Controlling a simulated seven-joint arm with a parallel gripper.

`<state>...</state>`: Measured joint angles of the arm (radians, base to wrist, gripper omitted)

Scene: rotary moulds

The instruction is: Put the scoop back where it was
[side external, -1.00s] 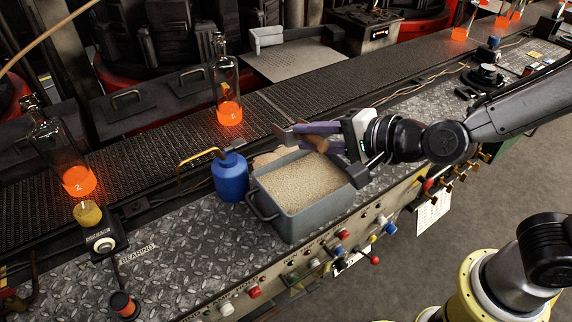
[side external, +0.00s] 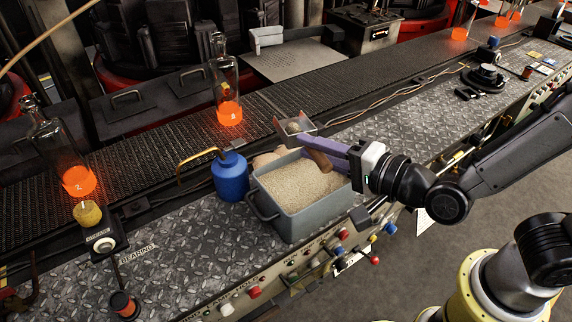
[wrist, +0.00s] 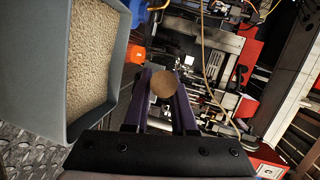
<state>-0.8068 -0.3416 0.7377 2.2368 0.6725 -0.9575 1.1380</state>
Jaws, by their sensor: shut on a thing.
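The scoop has a brown wooden handle (side external: 319,158) and a pale metal pan (side external: 296,126). My gripper (side external: 310,145), with purple fingers, is shut on the handle and holds the scoop above the back right part of the grey bin (side external: 290,229). The pan shows beyond the fingertips, toward the conveyor, apparently clear of the bin. In the wrist view the round handle end (wrist: 163,84) sits between the two fingers, and the bin wall (wrist: 118,65) is on the left. The bin holds beige granules (side external: 300,186). The pan is hidden in the wrist view.
A blue oil can (side external: 230,178) with a brass spout stands left of the bin. A tan item (side external: 266,158) lies behind the bin, partly hidden. Glowing bottles (side external: 228,100) stand along the dark conveyor (side external: 150,155). The tread plate (side external: 390,128) right of the bin has free room.

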